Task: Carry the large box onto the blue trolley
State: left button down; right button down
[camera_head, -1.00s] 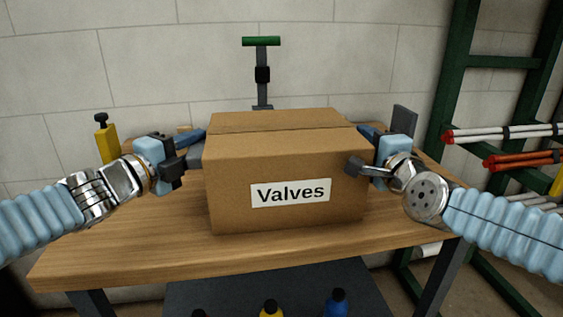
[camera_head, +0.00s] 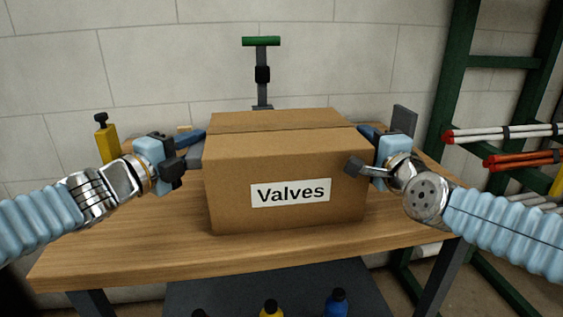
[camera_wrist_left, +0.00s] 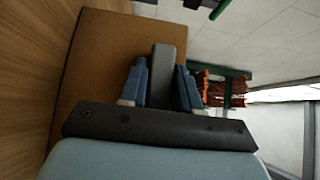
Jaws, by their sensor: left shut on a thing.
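The large box (camera_head: 285,170) is brown cardboard with a white "Valves" label. It is upright over the wooden bench, and I see no clear gap under it. My left gripper (camera_head: 193,147) is at the box's left side. In the left wrist view, the left gripper (camera_wrist_left: 160,88) has its blue fingers shut on a dark grey handle (camera_wrist_left: 163,65) against the side of the box (camera_wrist_left: 115,45). My right gripper (camera_head: 368,150) is at the box's right side; its fingertips are partly hidden, so its grip is unclear. The blue trolley is not in view.
The wooden bench (camera_head: 120,245) has bare top in front of the box. A green-topped stand (camera_head: 262,75) is behind it, and a yellow item (camera_head: 106,140) is at the back left. A green rack (camera_head: 455,90) with pipes stands right. Several bottles (camera_head: 336,303) are below the bench.

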pick_arm(q)
jog(key=shift+r, duration=0.1)
pick_arm(e)
jog(key=shift+r, duration=0.1)
